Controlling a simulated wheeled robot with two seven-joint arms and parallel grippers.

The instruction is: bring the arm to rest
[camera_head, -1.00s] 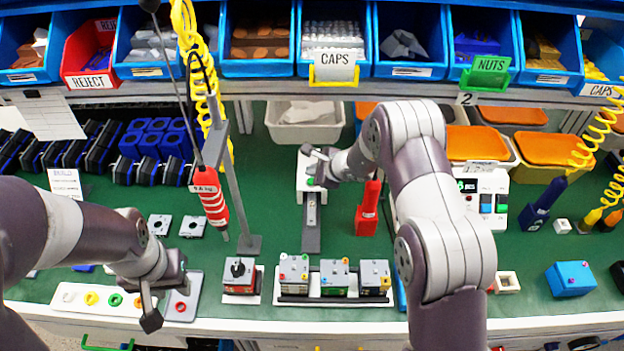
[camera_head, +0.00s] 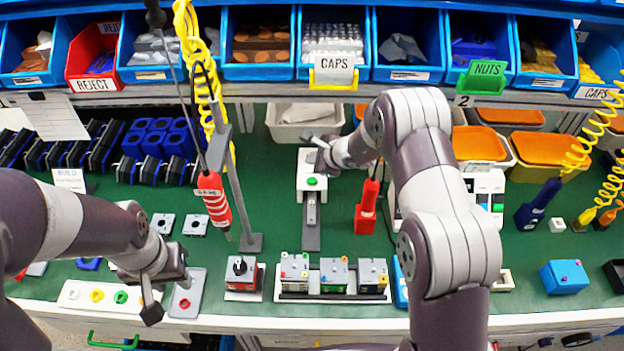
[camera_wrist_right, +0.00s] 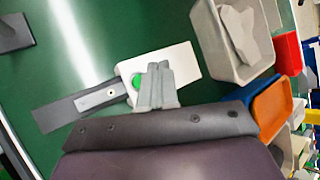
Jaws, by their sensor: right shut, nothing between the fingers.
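My right arm reaches over the bench, and its gripper (camera_head: 318,141) is above the far end of a white fixture with a green button (camera_head: 313,182). In the right wrist view the right gripper (camera_wrist_right: 157,68) is shut and empty, its fingers together beside the green button (camera_wrist_right: 137,81), partly covering it. I cannot tell its exact height above the fixture. My left gripper (camera_head: 150,300) hangs over the front left of the bench by a grey plate with a red button (camera_head: 185,303); its fingers are too unclear to judge. A rotary switch with a black knob (camera_head: 240,268) stands to its right.
A rack with several small boxes (camera_head: 333,277) sits at front centre. A red-and-white hanging tool (camera_head: 213,200) and a grey stand (camera_head: 250,242) rise left of centre. A red tool (camera_head: 367,207) stands beside my right arm. A grey bin (camera_head: 305,120) is behind the fixture.

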